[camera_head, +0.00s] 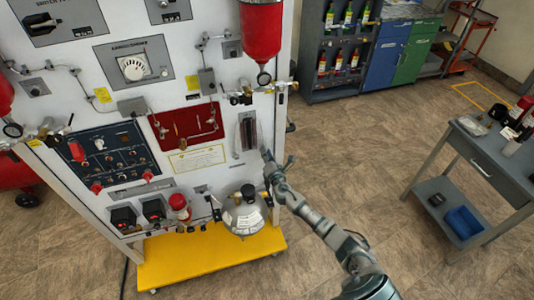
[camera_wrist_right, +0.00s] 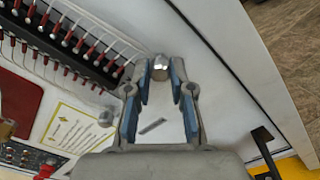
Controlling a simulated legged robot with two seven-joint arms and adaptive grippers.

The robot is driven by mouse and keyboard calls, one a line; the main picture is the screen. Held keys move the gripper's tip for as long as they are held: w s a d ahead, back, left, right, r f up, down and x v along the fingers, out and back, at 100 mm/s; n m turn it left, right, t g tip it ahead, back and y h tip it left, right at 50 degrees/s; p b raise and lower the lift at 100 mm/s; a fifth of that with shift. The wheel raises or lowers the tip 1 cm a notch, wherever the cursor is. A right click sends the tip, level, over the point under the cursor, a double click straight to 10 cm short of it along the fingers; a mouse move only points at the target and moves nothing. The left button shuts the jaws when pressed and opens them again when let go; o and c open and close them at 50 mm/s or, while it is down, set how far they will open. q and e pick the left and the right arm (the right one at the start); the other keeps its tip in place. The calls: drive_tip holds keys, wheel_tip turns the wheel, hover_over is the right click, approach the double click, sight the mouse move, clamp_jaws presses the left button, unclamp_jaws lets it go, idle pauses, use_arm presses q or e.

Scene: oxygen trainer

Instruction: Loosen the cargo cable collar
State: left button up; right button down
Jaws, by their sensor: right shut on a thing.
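A small shiny rounded metal piece (camera_wrist_right: 160,66) sits between the fingertips of my right gripper (camera_wrist_right: 161,80) in the right wrist view. The gripper is shut on it, with one blue-padded finger on each side. I cannot tell for sure whether this piece is the cargo cable collar. In the head view my right gripper (camera_head: 269,163) is at the right edge of the white trainer panel (camera_head: 222,110), just below and right of a tall narrow recess (camera_head: 247,131). The fingertips and the held piece are too small to make out there. My left gripper is not in view.
Rows of red-and-black connectors with pale cables (camera_wrist_right: 75,40) lie left of the gripper. A silver tank (camera_head: 245,215) stands on the yellow base (camera_head: 210,258) below the panel. A grey side table (camera_head: 490,150) stands at right, with open floor between.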

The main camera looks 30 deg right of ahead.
drive_tip(key=shift+s+a+f, duration=0.1)
drive_tip(key=shift+a+f, duration=0.05)
drive_tip(key=shift+f, duration=0.35)
drive_tip(key=c, duration=1)
unclamp_jaws()
drive_tip(key=shift+r, duration=0.15)
drive_tip(key=v, duration=1.1)
drive_tip(key=shift+s, duration=0.3)
